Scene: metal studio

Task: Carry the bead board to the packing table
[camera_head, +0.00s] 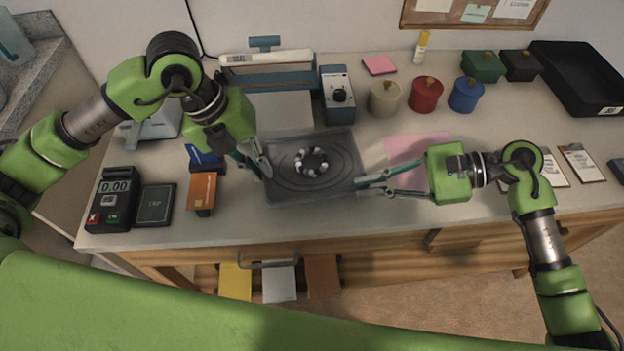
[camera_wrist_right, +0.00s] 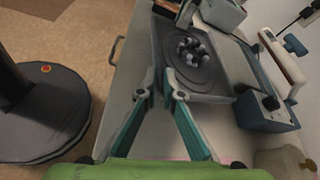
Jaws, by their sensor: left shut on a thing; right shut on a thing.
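The bead board (camera_head: 335,181) is a dark grey tray with curved grooves, over the middle of the counter. A ring of light and dark beads (camera_head: 297,161) lies on it. My left gripper (camera_head: 262,170) is shut on its left edge. My right gripper (camera_head: 364,187) is shut on its right edge. The right wrist view also shows the board (camera_wrist_right: 216,82), with the right fingertips (camera_wrist_right: 163,90) at its near edge. I cannot tell whether the board touches the counter. No packing table can be made out for certain.
The counter (camera_head: 280,226) holds a card terminal (camera_head: 113,200) at left, a blue sealing machine (camera_head: 268,74) behind the board, several lidded pots (camera_head: 425,95) and a black tray (camera_head: 585,80) at right. A pink sheet (camera_head: 405,148) lies right of the board. A round dark base (camera_wrist_right: 40,115) stands on the floor.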

